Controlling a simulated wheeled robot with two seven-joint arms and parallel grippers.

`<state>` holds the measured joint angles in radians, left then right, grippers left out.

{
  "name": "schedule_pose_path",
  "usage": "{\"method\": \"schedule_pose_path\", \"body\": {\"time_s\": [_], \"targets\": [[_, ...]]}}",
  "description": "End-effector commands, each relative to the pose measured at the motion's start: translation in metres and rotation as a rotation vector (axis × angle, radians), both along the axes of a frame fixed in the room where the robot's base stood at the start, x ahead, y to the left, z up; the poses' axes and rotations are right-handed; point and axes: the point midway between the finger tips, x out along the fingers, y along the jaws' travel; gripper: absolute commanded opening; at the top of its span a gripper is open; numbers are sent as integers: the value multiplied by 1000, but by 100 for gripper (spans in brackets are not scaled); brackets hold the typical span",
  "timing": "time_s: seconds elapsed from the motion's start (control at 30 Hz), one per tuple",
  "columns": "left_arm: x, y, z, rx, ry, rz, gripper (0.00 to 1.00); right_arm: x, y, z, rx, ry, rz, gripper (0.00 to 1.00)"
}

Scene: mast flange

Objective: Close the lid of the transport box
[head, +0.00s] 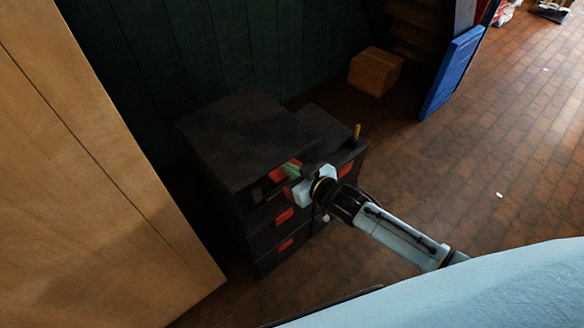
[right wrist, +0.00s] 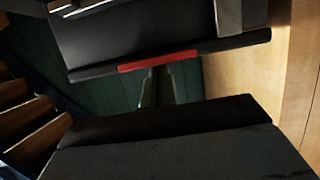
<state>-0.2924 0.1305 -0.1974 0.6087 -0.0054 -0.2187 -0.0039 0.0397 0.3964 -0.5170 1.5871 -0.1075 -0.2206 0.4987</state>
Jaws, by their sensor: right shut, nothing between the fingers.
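The transport box appears to be the dark box at the top of a black stack (head: 262,215) with red front parts in the head view. Its dark top panel (head: 245,130), which looks like the lid, lies over it; how far it stands open is unclear. My right gripper (head: 303,180) is at the front right edge of this top part, shut and empty. In the right wrist view, its dark fingers (right wrist: 157,88) point into a gap between a dark panel with a red strip (right wrist: 158,61) and another dark surface (right wrist: 180,150). Whether they touch either is unclear. My left gripper is out of view.
A lower dark unit (head: 325,130) stands against the stack's right side. A tan wooden panel (head: 90,190) rises at the left. A cardboard-coloured box (head: 375,72) and a blue panel (head: 452,72) are behind. The brick floor (head: 500,150) at right is mostly clear.

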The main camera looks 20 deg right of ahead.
Motion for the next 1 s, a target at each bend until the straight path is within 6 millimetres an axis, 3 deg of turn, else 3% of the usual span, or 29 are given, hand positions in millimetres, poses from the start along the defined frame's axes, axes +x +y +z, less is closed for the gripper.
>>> {"method": "schedule_pose_path", "body": {"time_s": [0.3, 0.4, 0.7, 1.0], "targets": [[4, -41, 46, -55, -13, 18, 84, -2, 2, 45, 4, -8, 5, 0], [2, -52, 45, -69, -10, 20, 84, -28, -9, 44, 2, -6, 5, 0], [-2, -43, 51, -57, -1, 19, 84, -76, -28, 59, 4, -11, 5, 0], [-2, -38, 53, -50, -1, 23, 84, -90, -35, 63, 4, -14, 5, 0]]}}
